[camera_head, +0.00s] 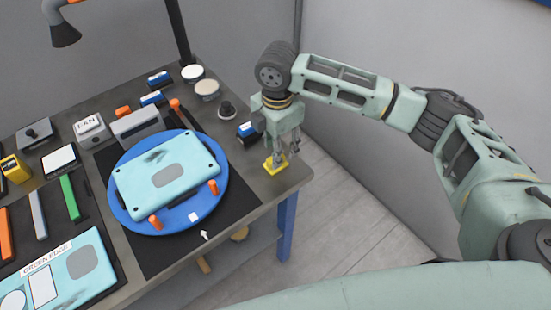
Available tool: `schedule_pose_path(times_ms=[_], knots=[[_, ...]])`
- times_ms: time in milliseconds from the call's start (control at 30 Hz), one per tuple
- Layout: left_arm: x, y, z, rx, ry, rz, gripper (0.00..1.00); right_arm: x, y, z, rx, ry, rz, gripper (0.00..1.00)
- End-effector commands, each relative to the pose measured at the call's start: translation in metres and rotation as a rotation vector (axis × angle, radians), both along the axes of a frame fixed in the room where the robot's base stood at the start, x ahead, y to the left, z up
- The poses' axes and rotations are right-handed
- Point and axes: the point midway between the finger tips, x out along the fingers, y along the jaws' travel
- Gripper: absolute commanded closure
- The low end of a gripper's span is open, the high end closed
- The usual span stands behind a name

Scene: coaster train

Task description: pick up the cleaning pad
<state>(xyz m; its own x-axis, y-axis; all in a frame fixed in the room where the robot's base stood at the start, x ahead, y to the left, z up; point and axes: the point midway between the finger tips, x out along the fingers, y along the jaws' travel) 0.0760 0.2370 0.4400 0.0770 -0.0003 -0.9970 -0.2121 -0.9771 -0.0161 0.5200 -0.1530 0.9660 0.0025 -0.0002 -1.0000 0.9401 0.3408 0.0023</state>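The cleaning pad looks to be the small yellow pad (270,167) near the right corner of the table. My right gripper (279,158) is right above it, pointing down, with its fingers at or around the pad. The fingertips are small here, and I cannot tell whether they touch it or have closed on it. My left gripper is not in view.
A blue round turntable (217,200) holds a light-blue panel (168,172) with orange clamps. A dark knob (227,110) and a blue-and-white block (247,130) stand near my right gripper. A second panel (72,270) lies at the lower left. The table's right edge is close to the pad.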

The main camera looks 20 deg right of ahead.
Motion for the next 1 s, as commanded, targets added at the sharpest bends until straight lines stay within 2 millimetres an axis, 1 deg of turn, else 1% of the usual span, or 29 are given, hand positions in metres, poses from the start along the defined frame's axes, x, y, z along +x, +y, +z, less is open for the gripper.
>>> schedule_pose_path(times_ms=[33,100,233,300,433,533,667,900,1000], knots=[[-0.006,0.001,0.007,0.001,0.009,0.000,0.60,-0.003,0.001,-0.006,-0.001,0.005,0.001,0.58],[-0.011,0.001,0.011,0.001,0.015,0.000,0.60,-0.004,0.003,-0.017,-0.002,0.005,0.001,0.58],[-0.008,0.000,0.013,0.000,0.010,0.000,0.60,-0.003,0.003,-0.034,0.000,0.001,0.001,0.58],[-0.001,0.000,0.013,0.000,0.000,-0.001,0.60,-0.003,0.002,-0.038,-0.001,0.001,0.001,0.58],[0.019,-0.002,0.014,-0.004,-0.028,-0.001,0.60,-0.003,0.002,-0.040,-0.001,0.000,0.002,0.58],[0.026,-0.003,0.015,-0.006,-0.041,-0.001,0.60,-0.003,0.002,-0.040,-0.001,0.000,0.002,0.58],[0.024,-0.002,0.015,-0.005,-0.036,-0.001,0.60,-0.003,0.003,-0.040,0.000,0.000,0.002,0.69],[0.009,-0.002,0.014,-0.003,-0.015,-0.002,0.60,-0.003,0.003,-0.039,0.000,-0.001,0.002,0.90],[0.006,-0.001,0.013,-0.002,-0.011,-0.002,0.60,-0.003,0.003,-0.039,0.000,-0.001,0.002,0.99]])
